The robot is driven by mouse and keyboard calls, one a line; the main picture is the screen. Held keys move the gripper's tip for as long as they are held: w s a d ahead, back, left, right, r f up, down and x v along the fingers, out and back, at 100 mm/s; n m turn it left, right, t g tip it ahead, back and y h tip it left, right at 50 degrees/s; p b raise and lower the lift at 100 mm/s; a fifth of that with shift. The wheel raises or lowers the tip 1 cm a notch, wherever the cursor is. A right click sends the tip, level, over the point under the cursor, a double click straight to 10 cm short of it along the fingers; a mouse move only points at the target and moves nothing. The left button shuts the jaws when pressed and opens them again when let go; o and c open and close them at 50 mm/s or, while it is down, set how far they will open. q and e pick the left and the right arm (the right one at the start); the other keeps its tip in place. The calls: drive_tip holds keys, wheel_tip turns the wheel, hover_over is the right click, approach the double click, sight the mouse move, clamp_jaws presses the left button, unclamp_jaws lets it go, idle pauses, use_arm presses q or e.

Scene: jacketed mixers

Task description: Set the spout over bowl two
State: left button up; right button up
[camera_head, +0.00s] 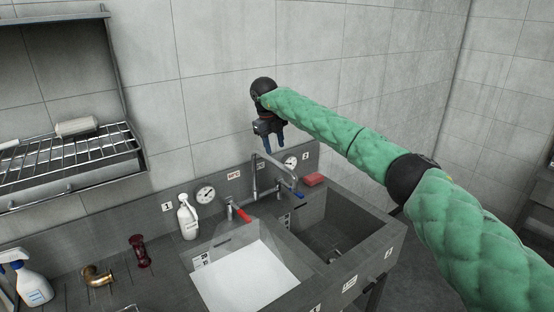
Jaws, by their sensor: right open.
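The grey metal spout (277,170) rises from the back ledge between the two basins and angles forward and right. Its outer end appears near the left rim of bowl two (351,222), the dark right-hand basin; exactly what it is over is hard to tell. A small blue part (299,194) shows by that end. Bowl one (250,275), the left basin, has a bright white inside. My left gripper is out of view.
A red lever (241,214) stands behind bowl one. A white bottle (188,217), a dark red object (139,251), a brass fitting (97,275) and a spray bottle (33,283) stand left. A red block (314,180) lies behind bowl two. A wire rack (65,158) hangs upper left.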

sight(277, 162)
drive_tip(key=f+p, duration=0.1)
drive_tip(key=f, duration=0.1)
drive_tip(key=f+p, duration=0.1)
drive_tip(key=d+f+p, duration=0.1)
drive_tip(key=f, duration=0.1)
drive_tip(key=shift+w+f+p, duration=0.35)
drive_tip(key=shift+f, duration=0.55)
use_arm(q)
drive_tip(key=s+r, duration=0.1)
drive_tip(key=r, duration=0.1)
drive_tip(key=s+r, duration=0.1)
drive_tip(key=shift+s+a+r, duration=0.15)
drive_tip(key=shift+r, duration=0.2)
use_arm(e)
clamp_jaws()
